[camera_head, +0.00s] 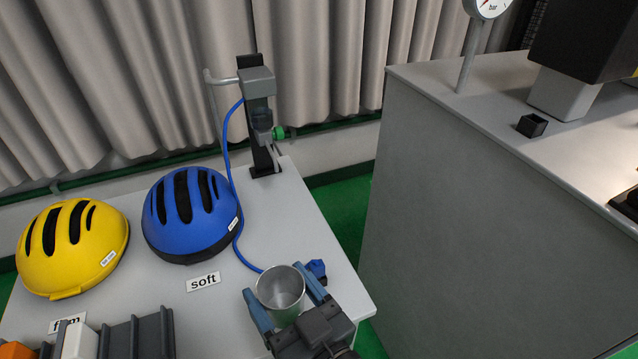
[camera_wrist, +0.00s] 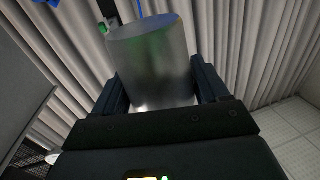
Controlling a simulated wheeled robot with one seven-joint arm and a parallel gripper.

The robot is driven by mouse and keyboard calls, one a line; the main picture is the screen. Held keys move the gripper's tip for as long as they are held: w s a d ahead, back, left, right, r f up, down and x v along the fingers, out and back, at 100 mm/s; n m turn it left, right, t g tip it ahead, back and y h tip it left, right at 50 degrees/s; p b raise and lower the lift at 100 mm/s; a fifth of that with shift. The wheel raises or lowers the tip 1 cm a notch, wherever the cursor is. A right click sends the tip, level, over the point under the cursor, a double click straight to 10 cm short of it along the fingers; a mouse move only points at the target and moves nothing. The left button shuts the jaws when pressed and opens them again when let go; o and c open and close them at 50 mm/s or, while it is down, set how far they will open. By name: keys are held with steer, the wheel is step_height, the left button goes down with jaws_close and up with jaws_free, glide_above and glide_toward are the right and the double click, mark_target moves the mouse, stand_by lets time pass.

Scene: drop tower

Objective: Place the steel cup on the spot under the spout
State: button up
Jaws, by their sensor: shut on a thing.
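The steel cup (camera_head: 281,288) is an open-topped metal cylinder, upright near the right front edge of the grey table (camera_head: 290,220). My gripper (camera_head: 275,281) is shut on it, one blue-grey finger on each side. In the wrist view the cup (camera_wrist: 152,62) sits between the dark fingers (camera_wrist: 158,88). I cannot tell whether its base touches the table. A dark upright stand (camera_head: 262,120) with a grey head and green knob is at the table's back.
A blue hose (camera_head: 228,150) runs from the stand down behind the cup, near a blue fitting (camera_head: 317,268). Blue (camera_head: 190,215) and yellow (camera_head: 72,245) helmets stand left, with a "soft" label (camera_head: 203,281). A large grey cabinet (camera_head: 480,220) stands right.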

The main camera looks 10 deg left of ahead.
steer(key=w+d+f+m+t+h, duration=0.1)
steer(key=w+d+f+h, duration=0.1)
steer(key=d, duration=0.2)
steer(key=w+d+f+m+t+h, duration=0.1)
steer(key=w+d+f, duration=0.1)
steer(key=w+d, duration=0.1)
steer(key=w+d+f+m+t+h, duration=0.1)
steer(key=w+d+f+m+h, duration=0.1)
steer(key=d, duration=0.4)
steer(key=shift+w+f+t+h, duration=0.3)
steer(key=shift+f, duration=0.3)
steer(key=w+d+f+m+t+h, duration=0.1)
steer(key=w+d+f+m+h, duration=0.15)
steer(key=d, duration=0.65)
steer(key=w+d+f+m+h, duration=0.1)
steer(key=d+f+m+h, duration=0.2)
steer(key=d, duration=0.5)
steer(key=s+d+f+h, duration=0.1)
steer(key=s+f, duration=0.4)
steer(key=f, duration=0.1)
steer(key=shift+n, duration=0.35)
steer(key=shift+s+d+h, duration=0.1)
steer(key=shift+h, duration=0.15)
